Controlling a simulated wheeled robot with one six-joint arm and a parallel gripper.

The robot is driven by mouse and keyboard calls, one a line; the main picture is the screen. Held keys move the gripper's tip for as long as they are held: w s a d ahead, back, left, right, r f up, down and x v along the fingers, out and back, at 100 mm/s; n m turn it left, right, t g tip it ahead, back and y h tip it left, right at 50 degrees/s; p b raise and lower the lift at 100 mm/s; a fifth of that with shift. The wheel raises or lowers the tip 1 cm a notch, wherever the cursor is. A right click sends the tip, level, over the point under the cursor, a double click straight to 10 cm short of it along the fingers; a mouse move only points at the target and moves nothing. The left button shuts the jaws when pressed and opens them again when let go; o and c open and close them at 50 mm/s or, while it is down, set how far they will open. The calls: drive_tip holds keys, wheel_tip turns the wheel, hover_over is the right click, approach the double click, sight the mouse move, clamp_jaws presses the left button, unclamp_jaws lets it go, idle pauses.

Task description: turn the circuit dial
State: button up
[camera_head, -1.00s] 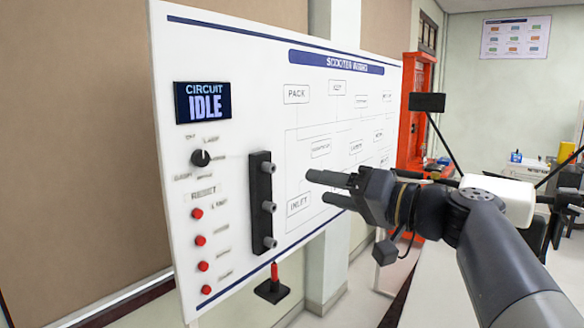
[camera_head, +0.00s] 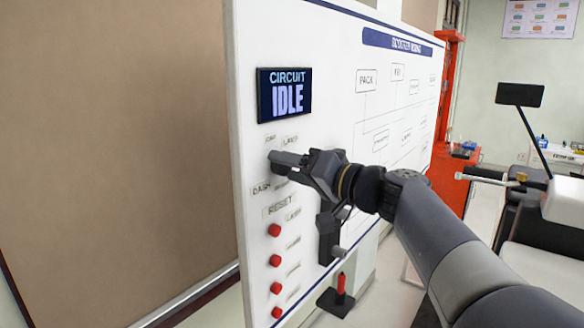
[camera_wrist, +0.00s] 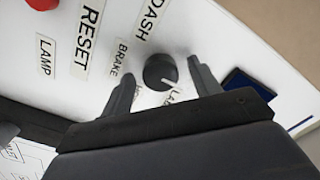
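The circuit dial (camera_wrist: 160,70) is a round black knob on the white board, seen in the wrist view. Its white mark points to the lower right, toward a partly hidden label. My gripper (camera_wrist: 161,72) is open, with one finger on each side of the dial; I cannot tell whether either finger touches it. The display (camera_head: 285,93) above reads "CIRCUIT IDLE".
Several red buttons (camera_head: 276,261) run down the board below the dial, beside a RESET label (camera_head: 280,210). A red-handled black switch (camera_head: 340,290) sits at the board's lower edge.

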drive_tip(key=c, duration=1)
drive_tip(key=shift+m, duration=0.3)
drive_tip(key=m+b, duration=0.1)
drive_tip(key=m, duration=0.2)
drive_tip(key=shift+m, duration=2.6)
drive_tip(key=o, duration=1)
drive_tip(key=shift+r, duration=0.1)
